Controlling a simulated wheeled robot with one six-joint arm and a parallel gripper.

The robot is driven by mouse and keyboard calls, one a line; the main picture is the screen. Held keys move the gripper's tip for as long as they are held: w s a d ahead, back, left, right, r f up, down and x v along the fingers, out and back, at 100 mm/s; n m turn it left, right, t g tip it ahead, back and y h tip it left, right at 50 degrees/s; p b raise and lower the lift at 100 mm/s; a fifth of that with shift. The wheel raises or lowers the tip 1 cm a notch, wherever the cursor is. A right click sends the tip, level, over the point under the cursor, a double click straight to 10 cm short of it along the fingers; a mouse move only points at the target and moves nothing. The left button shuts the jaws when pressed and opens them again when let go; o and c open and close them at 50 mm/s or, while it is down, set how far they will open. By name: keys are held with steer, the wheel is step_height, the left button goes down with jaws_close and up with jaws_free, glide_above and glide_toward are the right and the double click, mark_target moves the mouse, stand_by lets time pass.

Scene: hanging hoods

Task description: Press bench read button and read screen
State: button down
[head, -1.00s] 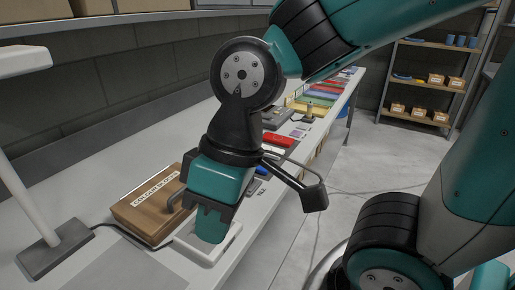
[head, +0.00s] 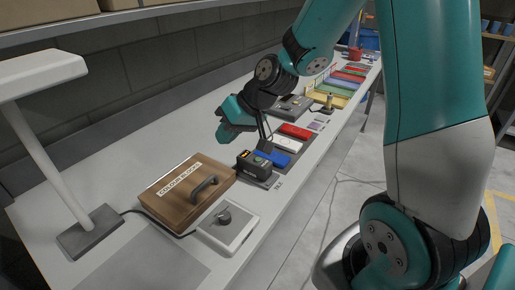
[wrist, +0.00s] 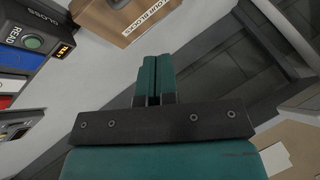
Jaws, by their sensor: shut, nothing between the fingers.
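A dark bench reader (head: 254,166) stands on the bench, just right of the wooden box. In the wrist view the reader (wrist: 36,40) is at the upper left, with a round green button (wrist: 33,43) beside the word READ. Its small screen (wrist: 64,50) is lit with amber characters, too small and tilted to read surely. My gripper (head: 222,136) is above the bench, behind and left of the reader, apart from it. In the wrist view its fingers (wrist: 154,62) are together with nothing between them.
The wooden box labelled COLOUR BLOCKS (head: 185,190) and a white plate with a knob (head: 228,226) are nearer. Coloured tiles (head: 295,131) line the bench beyond. A white lamp (head: 45,140) stands at left. Bare bench top lies towards the wall.

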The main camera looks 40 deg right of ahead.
mark_target(260, 158)
steer(key=w+d+f+m+t+h+p, duration=0.1)
steer(key=w+d+f+m, duration=0.1)
steer(key=d, duration=0.5)
steer(key=w+d+f+m+t+h+p, duration=0.1)
steer(key=w+d+f+m+t, duration=0.1)
steer(key=d, duration=0.5)
steer(key=shift+w+f+m+t+p, duration=0.3)
steer(key=shift+w+f, duration=0.15)
steer(key=shift+w, duration=0.4)
steer(key=shift+d, duration=0.1)
step_height(260, 158, down, 9)
steer(key=b, duration=0.6)
steer(key=shift+r, duration=0.1)
steer(key=shift+b, duration=0.4)
steer(key=shift+f, duration=0.4)
steer(key=shift+f+b, duration=0.45)
steer(key=shift+b, duration=0.2)
steer(key=shift+r, duration=0.15)
steer(key=shift+r+p, duration=0.55)
steer(key=shift+r, duration=0.2)
